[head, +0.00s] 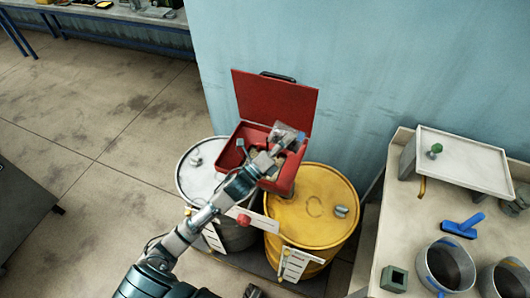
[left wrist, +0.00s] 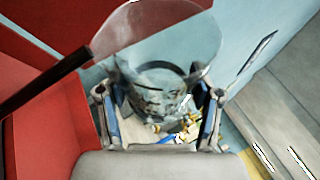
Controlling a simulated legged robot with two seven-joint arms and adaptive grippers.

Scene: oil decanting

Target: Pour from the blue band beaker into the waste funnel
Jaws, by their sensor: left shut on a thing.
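My left gripper (head: 284,145) is shut on a clear beaker (head: 281,130) above the red, box-shaped waste funnel (head: 227,157). In the left wrist view the beaker (left wrist: 157,85) sits between the two fingers of the gripper (left wrist: 160,115) and looks tilted. A blue patch shows beside the fingers in the head view, but I cannot clearly make out a band. The funnel's red lid (head: 275,97) stands open behind it. Whether liquid is leaving the beaker cannot be told. My right gripper is not in view.
The funnel sits over a white drum (head: 197,172) and a yellow drum (head: 330,190). At right, a bench (head: 409,243) carries a white tray stand (head: 465,158), a blue-handled brush (head: 463,226) and metal pots (head: 445,270). A blue wall (head: 370,70) stands close behind the lid.

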